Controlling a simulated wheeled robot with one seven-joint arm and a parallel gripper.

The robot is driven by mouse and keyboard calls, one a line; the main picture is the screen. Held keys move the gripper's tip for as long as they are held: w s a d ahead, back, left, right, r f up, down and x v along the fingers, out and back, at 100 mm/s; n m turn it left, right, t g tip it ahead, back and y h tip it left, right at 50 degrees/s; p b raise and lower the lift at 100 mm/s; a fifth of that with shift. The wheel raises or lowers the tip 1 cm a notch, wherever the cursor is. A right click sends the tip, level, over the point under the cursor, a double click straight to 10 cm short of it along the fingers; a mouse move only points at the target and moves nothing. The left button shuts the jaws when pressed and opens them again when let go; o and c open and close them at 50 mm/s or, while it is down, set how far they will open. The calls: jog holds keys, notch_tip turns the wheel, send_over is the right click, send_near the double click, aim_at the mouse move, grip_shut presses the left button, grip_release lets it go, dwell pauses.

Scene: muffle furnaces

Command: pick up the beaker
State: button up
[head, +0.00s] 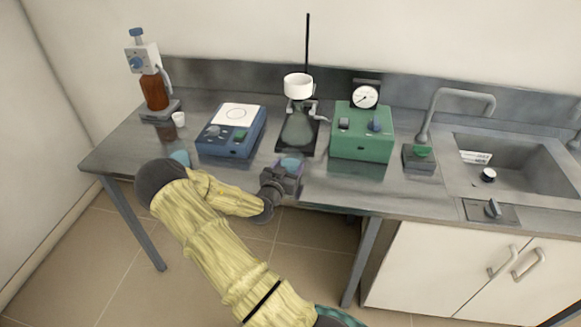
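My gripper (289,169) is at the front edge of the steel bench, near the middle, below the filter flask. A small bluish, rounded vessel (290,162), which may be the beaker, shows at the gripper's tip. I cannot tell whether the fingers are around it or only in front of it, as the gripper hides its lower part. Another small bluish round thing (180,157) stands near the bench's left front, partly behind my arm. A small white cup (178,119) stands farther back on the left.
A blue device (231,131) stands left of the gripper. Behind it is a conical flask (297,133) with a white funnel (298,86) and a tall rod. A brown bottle (154,92) stands back left.

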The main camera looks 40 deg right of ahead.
jog(key=shift+c, duration=0.6)
jog(key=shift+r, duration=0.15)
notch_tip(320, 180, up, 10)
jog(key=shift+b, duration=0.35)
